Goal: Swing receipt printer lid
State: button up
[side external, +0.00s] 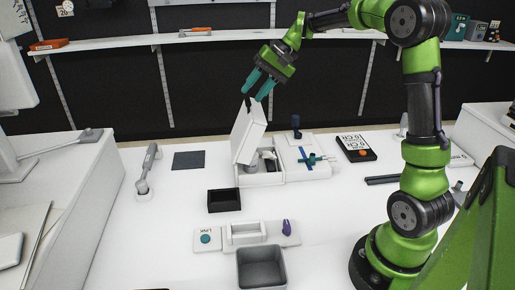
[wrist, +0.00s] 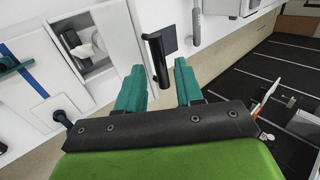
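The receipt printer (side external: 262,180) is a white box on the white counter, with its lid (side external: 248,134) raised steeply and tilted. The open bay shows a pale paper roll, also visible in the wrist view (wrist: 90,45). A dark strip (wrist: 157,62) at the lid's top edge shows between my fingers in the wrist view. My gripper (side external: 258,88), with teal fingers, is just above the lid's top edge. Its fingers are apart, one on either side of the strip in the wrist view (wrist: 160,88). I cannot tell whether either finger touches it.
A white unit with blue and teal parts (side external: 303,163) adjoins the printer's right side. A black open box (side external: 224,200), a grey bin (side external: 261,268) and a white fixture board (side external: 209,247) stand in front. A dark flat pad (side external: 188,160) lies left. A shelf (side external: 215,37) runs behind.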

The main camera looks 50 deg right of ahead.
jog(key=x, duration=0.2)
jog(key=shift+w+a+f, duration=0.2)
jog(key=shift+a+f, duration=0.05)
jog(key=shift+f, duration=0.05)
jog(key=shift+s+d, duration=0.1)
grip_shut()
jog(key=w+a, duration=0.3)
jog(key=shift+r, duration=0.2)
jog(key=shift+a, duration=0.1)
jog(key=shift+w+a+f, duration=0.1)
jog(key=shift+w+a, duration=0.6)
jog(key=shift+w+a+f, duration=0.15)
jog(key=shift+w+a, duration=0.55)
jog(key=shift+w, duration=0.1)
